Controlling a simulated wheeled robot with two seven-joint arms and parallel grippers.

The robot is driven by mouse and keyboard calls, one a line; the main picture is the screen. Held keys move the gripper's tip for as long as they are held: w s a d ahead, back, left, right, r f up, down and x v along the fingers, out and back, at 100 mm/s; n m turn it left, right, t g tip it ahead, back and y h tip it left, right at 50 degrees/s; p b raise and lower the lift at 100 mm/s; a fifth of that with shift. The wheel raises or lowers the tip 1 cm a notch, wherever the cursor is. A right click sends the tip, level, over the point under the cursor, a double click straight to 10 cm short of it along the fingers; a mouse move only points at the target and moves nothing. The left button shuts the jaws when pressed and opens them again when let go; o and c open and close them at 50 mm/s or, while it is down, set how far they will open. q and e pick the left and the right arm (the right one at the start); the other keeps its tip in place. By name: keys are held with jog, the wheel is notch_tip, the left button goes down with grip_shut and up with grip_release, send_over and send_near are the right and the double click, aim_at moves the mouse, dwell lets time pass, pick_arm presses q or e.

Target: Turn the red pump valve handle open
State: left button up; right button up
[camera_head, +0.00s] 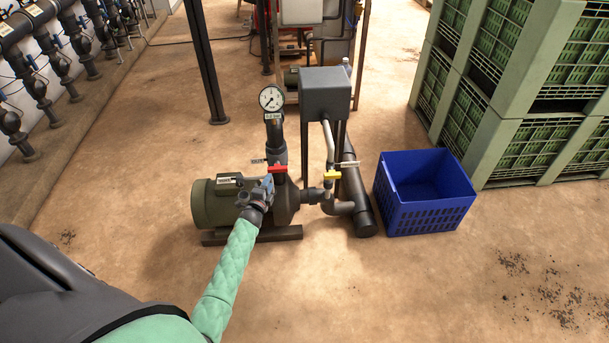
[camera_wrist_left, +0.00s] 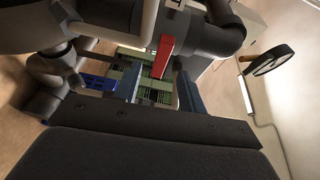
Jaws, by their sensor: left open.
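The red pump valve handle (camera_head: 278,168) sits on the dark vertical pipe above the pump, below the pressure gauge. In the head view it appears roughly crosswise. In the left wrist view the red handle (camera_wrist_left: 162,57) shows ahead of my left gripper (camera_wrist_left: 158,86), between the lines of its two blue fingers. The left gripper (camera_head: 267,184) is open and close to the handle, a little below and left of it in the head view. I cannot tell whether a finger touches it. My green-sleeved left arm covers part of the pump. My right gripper is not in view.
A yellow valve handle (camera_head: 331,175) is right of the red one. The gauge (camera_head: 271,99) and a grey box (camera_head: 325,92) stand above. The green motor (camera_head: 214,203) is left; a blue crate (camera_head: 425,192) and green crates (camera_head: 500,90) are right.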

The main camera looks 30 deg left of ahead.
aim_at(277, 171)
pick_arm(q)
jog(key=w, duration=0.7)
jog(key=shift+a+r, duration=0.1)
jog(key=shift+a, duration=0.05)
jog(key=shift+w+a, duration=0.15)
jog(key=shift+w, duration=0.7)
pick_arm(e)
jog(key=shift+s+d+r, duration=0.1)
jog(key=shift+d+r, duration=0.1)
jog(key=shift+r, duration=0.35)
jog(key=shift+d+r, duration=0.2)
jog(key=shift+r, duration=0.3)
pick_arm(q)
grip_shut()
